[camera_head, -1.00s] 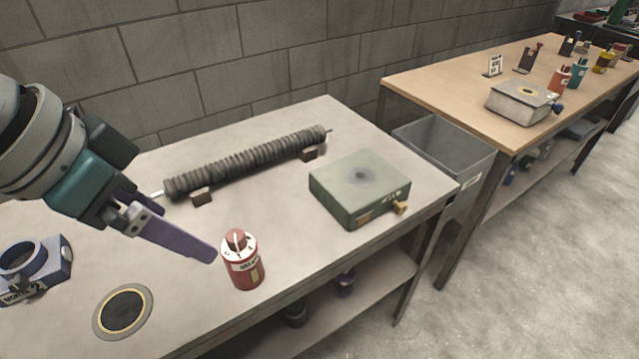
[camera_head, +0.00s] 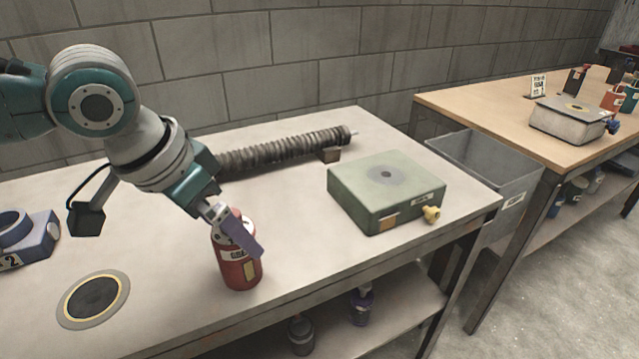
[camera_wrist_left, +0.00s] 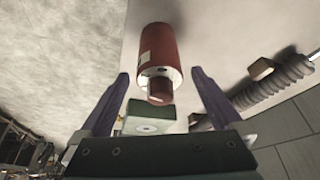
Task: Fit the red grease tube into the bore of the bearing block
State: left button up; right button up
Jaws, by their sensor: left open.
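The red grease tube (camera_head: 235,272) stands upright near the front edge of the table, with a white label and a red knob on top. My left gripper (camera_head: 240,242) is open at its upper part; one purple finger crosses in front of it. In the left wrist view the tube (camera_wrist_left: 155,45) lies between the two spread fingers, with a gap on each side. A blue block (camera_head: 35,232) with an open round ring stands at the left edge, partly cut off. A green block (camera_head: 350,192) with a dark round spot on top stands to the right. I cannot tell which is the bearing block.
A ribbed dark roll (camera_head: 285,152) lies on supports at the back. A round ringed disc (camera_head: 95,298) is on the table at front left. A grey bin (camera_head: 485,160) stands between this table and a wooden one (camera_head: 480,110).

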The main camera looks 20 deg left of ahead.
pick_arm(q)
jog(key=shift+x, duration=1.2)
jog(key=c, duration=1.5)
jog(key=shift+r, duration=0.1)
